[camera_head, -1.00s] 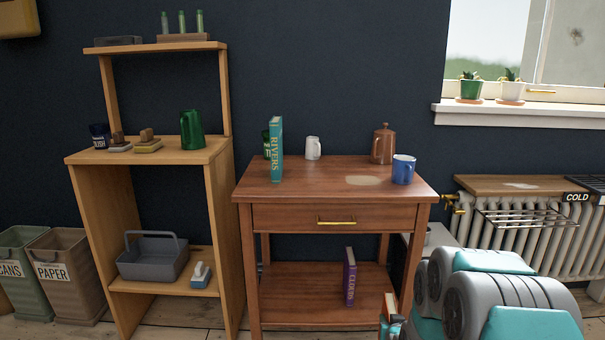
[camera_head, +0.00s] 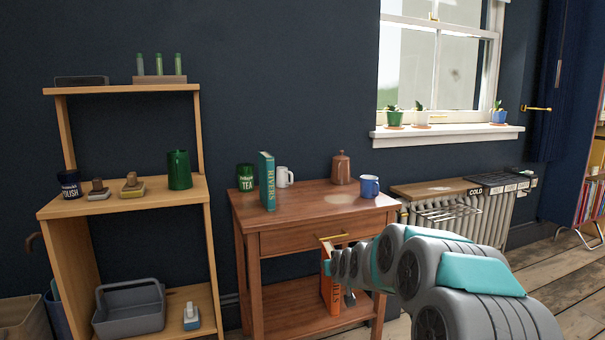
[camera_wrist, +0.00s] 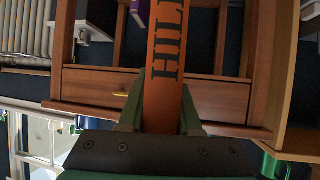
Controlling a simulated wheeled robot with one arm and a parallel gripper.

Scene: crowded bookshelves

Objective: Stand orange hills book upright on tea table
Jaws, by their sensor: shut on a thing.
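My gripper (camera_wrist: 160,118) is shut on the orange hills book (camera_wrist: 165,60), whose spine shows dark letters "HIL" in the wrist view. In the head view the orange book (camera_head: 330,290) hangs upright below my gripper (camera_head: 330,265), in front of the tea table's drawer and lower shelf. My arm hides part of it. The wooden tea table (camera_head: 305,202) has a teal "RIVERS" book (camera_head: 267,182) standing upright on its top, at the left. The middle of the top is bare.
Also on the table top are a green tea tin (camera_head: 245,177), a white mug (camera_head: 284,177), a brown canister (camera_head: 341,168) and a blue mug (camera_head: 369,186). A wooden shelf unit (camera_head: 120,205) stands close at left; a radiator (camera_head: 480,228) is at right.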

